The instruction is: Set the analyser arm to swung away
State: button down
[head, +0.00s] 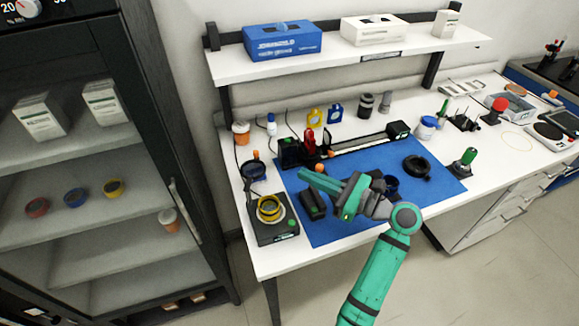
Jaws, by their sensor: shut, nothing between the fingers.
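My gripper (316,183) is over the left part of the blue mat (331,229), pointing left. It is shut with nothing held. A dark rail (360,145) lies along the back of the mat, with a black box at each end. A red upright part (309,146) stands near its left end, behind my gripper. A small orange-topped part (320,168) shows just behind my gripper. I cannot tell for sure which part is the analyser arm, nor its setting. My gripper and wrist hide part of the mat.
A black instrument with a yellow ring (269,209) stands at the front left. A dark block (313,205) is below my gripper. A black ring-shaped part (417,168) lies on the mat's right side. A shelf (340,57) overhangs the back; a dark cabinet stands left.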

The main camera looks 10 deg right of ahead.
aim_at(258, 155)
jog(key=x, duration=1.3)
jog(key=shift+w, duration=0.1)
jog(key=shift+a, duration=0.15)
jog(key=shift+x, duration=1.1)
